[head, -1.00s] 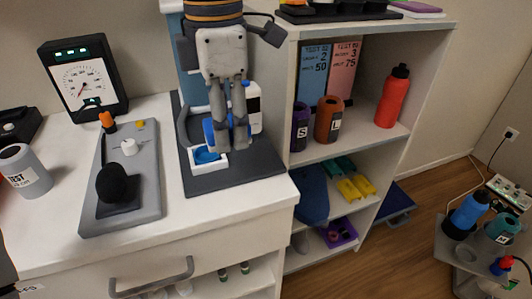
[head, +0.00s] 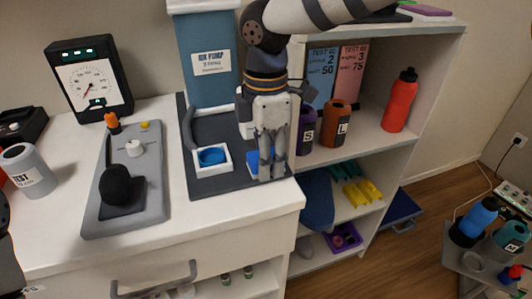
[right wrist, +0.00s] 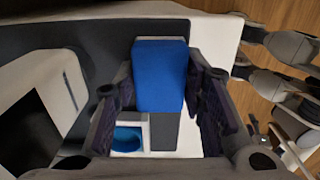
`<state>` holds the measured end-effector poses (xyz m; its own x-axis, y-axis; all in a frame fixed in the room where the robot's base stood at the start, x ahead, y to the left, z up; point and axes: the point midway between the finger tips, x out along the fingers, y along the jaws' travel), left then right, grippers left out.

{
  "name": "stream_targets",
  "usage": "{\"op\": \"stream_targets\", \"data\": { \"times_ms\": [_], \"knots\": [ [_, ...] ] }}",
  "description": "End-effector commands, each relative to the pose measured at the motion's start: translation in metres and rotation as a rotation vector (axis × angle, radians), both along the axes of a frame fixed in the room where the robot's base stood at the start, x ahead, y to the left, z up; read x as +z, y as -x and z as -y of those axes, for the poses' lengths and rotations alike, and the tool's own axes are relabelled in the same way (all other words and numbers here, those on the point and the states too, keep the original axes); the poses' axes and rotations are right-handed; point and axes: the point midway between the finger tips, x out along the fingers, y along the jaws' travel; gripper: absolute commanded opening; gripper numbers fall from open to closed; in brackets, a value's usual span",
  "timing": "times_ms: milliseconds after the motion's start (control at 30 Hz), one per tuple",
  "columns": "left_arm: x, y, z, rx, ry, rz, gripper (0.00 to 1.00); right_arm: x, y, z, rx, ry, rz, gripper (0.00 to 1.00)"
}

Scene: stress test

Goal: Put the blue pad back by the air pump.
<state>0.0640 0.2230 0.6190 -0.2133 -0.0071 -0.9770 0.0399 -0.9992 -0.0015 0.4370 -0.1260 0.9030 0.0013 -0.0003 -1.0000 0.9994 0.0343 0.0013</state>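The blue pad (head: 252,161) is between the fingers of my right gripper (head: 272,172), at the right part of the pump's dark base (head: 217,182). In the right wrist view the pad (right wrist: 160,75) fills the gap between the two dark fingers (right wrist: 162,100), and the gripper looks shut on it. Whether the pad touches the base cannot be told. The air pump (head: 208,75) is a blue column with a white label, behind and left of the gripper. A white square frame with a blue disc (head: 211,156) sits on the base, left of the pad.
A grey panel with a black knob (head: 127,185) and a gauge (head: 88,80) stand to the left. A grey TEST bottle (head: 27,170) is at the far left. The shelf (head: 375,145) at the right holds bottles (head: 335,122). The counter's front strip is clear.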

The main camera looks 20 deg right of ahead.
Motion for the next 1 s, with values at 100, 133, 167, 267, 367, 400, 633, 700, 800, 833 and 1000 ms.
{"op": "stream_targets", "data": {
  "times_ms": [100,133,167,267,367,400,633,700,800,833,1000],
  "knots": [
    [0.000,0.000,0.000,0.000,0.000,0.000,0.40,0.000,0.000,0.000,0.000,0.000,0.000,0.56],
    [0.000,0.000,0.000,0.000,0.000,0.000,0.40,0.000,0.000,0.000,0.000,0.000,0.000,0.56],
    [0.000,0.000,0.000,0.000,0.000,0.000,0.40,0.000,0.000,0.000,0.000,0.000,0.000,0.56],
    [0.000,0.000,0.000,0.000,0.000,0.000,0.40,0.000,0.000,0.000,0.000,0.000,0.000,0.56],
    [0.000,0.000,0.000,0.000,0.000,-0.001,0.40,0.002,0.000,0.000,0.000,0.000,0.000,0.56],
    [-0.001,0.001,0.000,0.000,0.000,-0.002,0.40,0.005,0.000,0.000,0.000,0.000,0.001,0.56],
    [0.002,-0.002,0.000,0.000,0.000,0.008,0.40,0.064,-0.001,0.000,-0.001,0.000,0.008,0.56],
    [0.002,-0.002,0.000,0.000,0.000,0.008,0.40,0.083,-0.001,0.000,-0.002,0.000,0.007,0.56],
    [0.002,-0.002,0.000,0.000,0.000,0.009,0.40,0.104,-0.001,0.000,-0.001,0.000,0.004,0.56],
    [0.002,-0.002,0.000,0.000,0.000,0.008,0.40,0.109,-0.001,0.000,-0.001,0.001,0.002,0.56],
    [0.002,-0.002,0.000,0.000,0.000,0.008,0.40,0.123,0.000,0.000,0.000,0.000,-0.001,0.56]
  ]
}}
